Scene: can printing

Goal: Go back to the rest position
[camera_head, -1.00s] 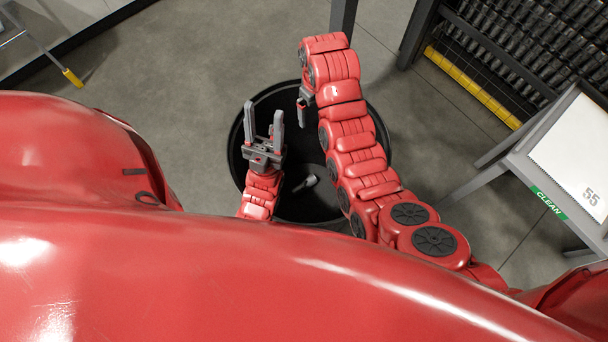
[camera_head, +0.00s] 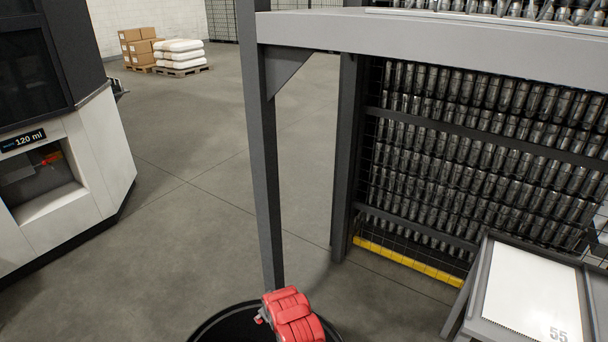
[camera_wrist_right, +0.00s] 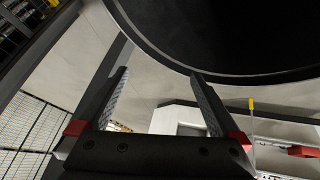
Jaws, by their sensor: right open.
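My right gripper (camera_wrist_right: 160,76) shows in the right wrist view with its two fingers apart and nothing between them. A large black round bin (camera_wrist_right: 150,38) fills the top right of that view, beyond the fingertips. In the head view, only the rim of the black bin (camera_head: 207,327) shows at the bottom edge. My left arm and gripper are not in view.
A grey frame post (camera_head: 262,170) rises behind the bin. A rack of dark cans (camera_head: 470,150) stands at the right, with a yellow strip (camera_head: 410,262) below. A white panel marked 55 (camera_head: 535,290) is lower right. A white machine (camera_head: 95,160) stands left. Open floor (camera_head: 180,215) lies between.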

